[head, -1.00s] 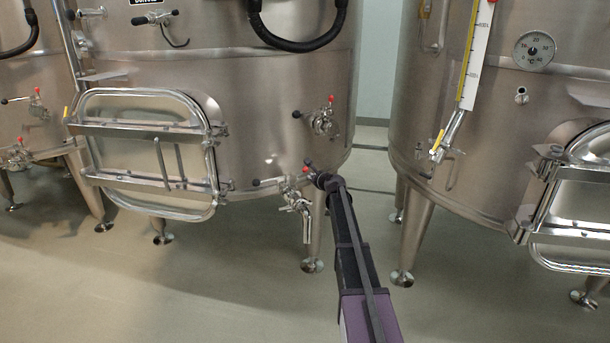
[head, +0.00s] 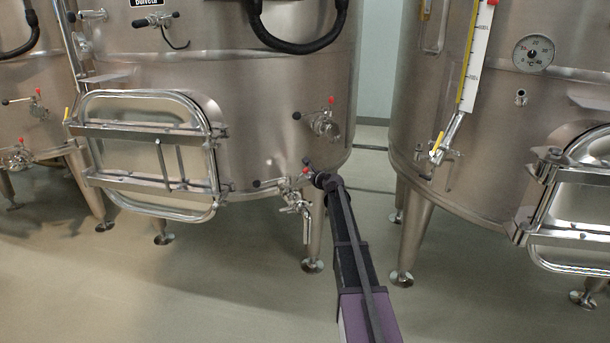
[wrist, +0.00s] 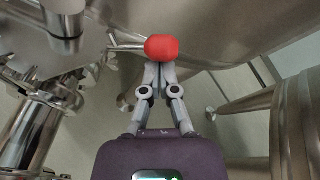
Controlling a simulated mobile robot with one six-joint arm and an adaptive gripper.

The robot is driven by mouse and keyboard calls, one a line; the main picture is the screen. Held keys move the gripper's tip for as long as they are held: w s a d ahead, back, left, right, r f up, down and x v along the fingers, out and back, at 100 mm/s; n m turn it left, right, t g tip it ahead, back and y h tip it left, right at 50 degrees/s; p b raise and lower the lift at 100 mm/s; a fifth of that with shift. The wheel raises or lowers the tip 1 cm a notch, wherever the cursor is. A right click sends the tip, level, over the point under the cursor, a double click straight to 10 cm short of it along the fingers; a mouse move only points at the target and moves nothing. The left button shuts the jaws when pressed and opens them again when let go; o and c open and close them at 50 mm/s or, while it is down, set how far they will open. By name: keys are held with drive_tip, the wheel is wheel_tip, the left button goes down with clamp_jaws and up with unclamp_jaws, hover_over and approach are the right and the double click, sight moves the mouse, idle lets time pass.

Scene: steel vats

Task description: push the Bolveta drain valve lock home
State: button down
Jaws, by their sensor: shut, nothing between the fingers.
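The Bolveta vat (head: 260,120) stands at left centre in the head view, its name plate (head: 147,3) at the top edge. Its drain valve (head: 293,195) sits low on the front with a downward spout. The lock's red knob (head: 306,170) is at the valve's right side. In the wrist view the red knob (wrist: 162,48) sits on a thin metal rod, right at my fingertips. My gripper (wrist: 159,68) is shut and empty, its tips against or just short of the knob; contact is not clear. In the head view my gripper (head: 310,167) is small beside the valve.
Another red-tipped valve (head: 325,122) is above the drain valve. A framed hatch door (head: 150,155) is to the left. A second vat (head: 440,130) stands to the right. The vat leg (head: 313,240) is below the valve. The floor in front is clear.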

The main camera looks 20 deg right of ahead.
drive_tip(key=shift+a+r+p, duration=0.55)
drive_tip(key=shift+r+p, duration=0.3)
drive_tip(key=shift+r, duration=0.05)
idle(0.5)
drive_tip(key=shift+s+a+r+p, duration=0.1)
drive_tip(key=shift+a+r+p, duration=0.4)
drive_tip(key=shift+a, duration=0.05)
idle(1.0)
drive_tip(key=shift+d, duration=0.2)
drive_tip(key=shift+d, duration=0.35)
idle(0.4)
drive_tip(key=p, duration=0.2)
approach(306, 169)
drive_tip(key=shift+w+f, duration=0.1)
drive_tip(key=shift+w, duration=0.1)
idle(0.6)
idle(0.5)
